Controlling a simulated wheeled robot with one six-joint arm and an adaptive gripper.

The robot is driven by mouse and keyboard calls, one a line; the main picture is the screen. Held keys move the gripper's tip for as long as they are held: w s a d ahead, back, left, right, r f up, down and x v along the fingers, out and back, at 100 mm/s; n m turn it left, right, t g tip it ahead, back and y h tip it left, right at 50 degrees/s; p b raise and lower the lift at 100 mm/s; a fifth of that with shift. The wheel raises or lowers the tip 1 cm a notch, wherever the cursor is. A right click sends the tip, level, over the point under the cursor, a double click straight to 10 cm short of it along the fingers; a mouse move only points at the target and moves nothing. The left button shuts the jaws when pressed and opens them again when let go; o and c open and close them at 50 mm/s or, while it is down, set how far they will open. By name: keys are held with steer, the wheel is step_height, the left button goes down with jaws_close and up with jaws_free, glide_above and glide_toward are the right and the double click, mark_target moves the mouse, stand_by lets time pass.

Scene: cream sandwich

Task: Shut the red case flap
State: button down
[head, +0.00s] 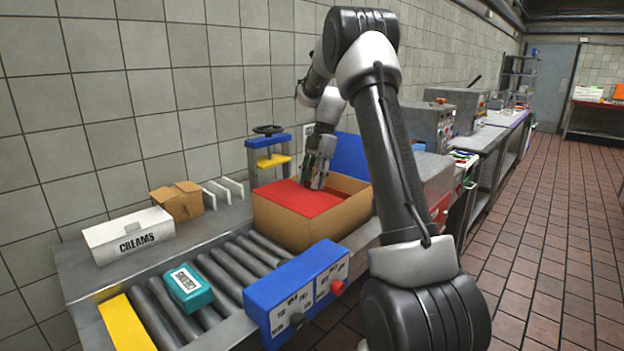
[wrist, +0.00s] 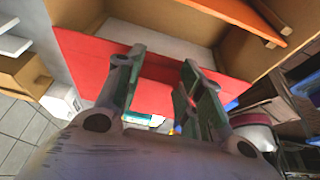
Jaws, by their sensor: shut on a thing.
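The case is an open-topped tan cardboard box (head: 293,226) standing on the roller conveyor. Its red flap (head: 293,196) lies roughly level over the left part of the opening, with the right part uncovered. In the wrist view the red flap (wrist: 90,65) runs across behind my fingers, and the case's inside shows beyond it. My gripper (head: 318,178) points down at the flap's right part. In the wrist view my gripper (wrist: 163,62) has its fingers shut on the red flap, a gap between them. The exact contact is partly hidden.
A blue panel (head: 351,155) stands up behind the case. A blue-and-yellow press with a handwheel (head: 269,147) is at its back left. A teal box (head: 189,287) lies on the rollers (head: 243,262). A blue control box (head: 297,288) borders the front. A white CREAMS box (head: 128,236) stands left.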

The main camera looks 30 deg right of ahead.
steer(key=c, duration=0.9)
jaws_free()
steer(key=shift+f, duration=0.25)
steer(key=shift+r, duration=0.1)
steer(key=v, duration=1.2)
